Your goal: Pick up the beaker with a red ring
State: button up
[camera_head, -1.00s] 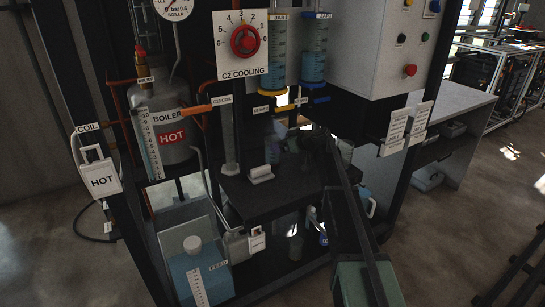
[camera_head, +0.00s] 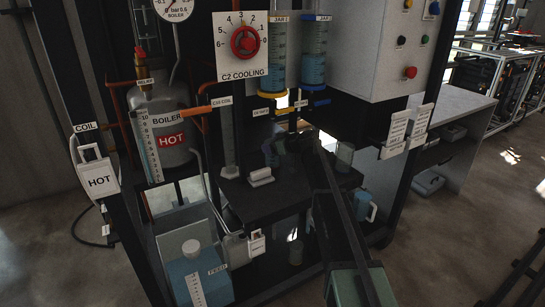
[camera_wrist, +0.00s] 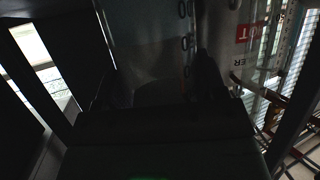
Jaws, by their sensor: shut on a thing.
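My gripper (camera_head: 288,148) is at the dark shelf below the two jars, its jaws mostly hidden by my arm in the head view. In the wrist view my gripper (camera_wrist: 155,95) is shut on a dim, see-through glass vessel (camera_wrist: 155,60) between its fingers. The glass vessel also shows as a greyish shape (camera_head: 270,152) just left of the gripper in the head view. No red ring can be made out on it. A second clear beaker (camera_head: 345,153) stands to the right of my gripper. Whether the held vessel touches the shelf is too dark to tell.
The dark shelf (camera_head: 270,205) has a white block label (camera_head: 261,177) at its left. Jars with blue liquid (camera_head: 313,65) hang above. The boiler marked HOT (camera_head: 165,125) stands left, and a blue jug (camera_head: 364,206) sits lower right.

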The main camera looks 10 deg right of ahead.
jog(key=shift+r+p, duration=0.4)
jog(key=shift+p, duration=0.05)
jog(key=s+d+r+p, duration=0.1)
jog(key=s+d, duration=0.7)
jog(key=s, duration=0.1)
jog(key=s+d+r+p, duration=0.1)
jog(key=s+d, duration=0.3)
jog(key=shift+s+d+r+p, duration=0.1)
jog(key=shift+s+r+p, duration=0.1)
jog(key=shift+r+p, duration=0.1)
